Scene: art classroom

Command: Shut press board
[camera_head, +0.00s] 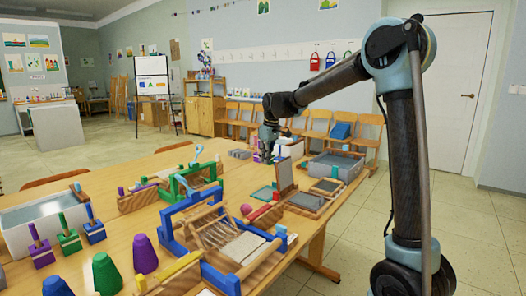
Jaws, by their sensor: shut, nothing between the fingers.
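What looks like the press board stands near the table's right edge: an upright grey-brown panel (284,175) rises from the left end of a low flat base (306,201). The panel is raised, so the board stands open. My gripper (266,157) points down just behind and to the left of the panel's top edge. It is shut and empty. I cannot tell whether it touches the panel. Its fingertips are small and partly dark in this view.
A blue wooden frame with slats (215,229), a green frame (190,178) and a red roller (262,211) stand left of the board. A grey tray (337,165) and a small dark panel (326,187) lie to its right. The table's right edge is close.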

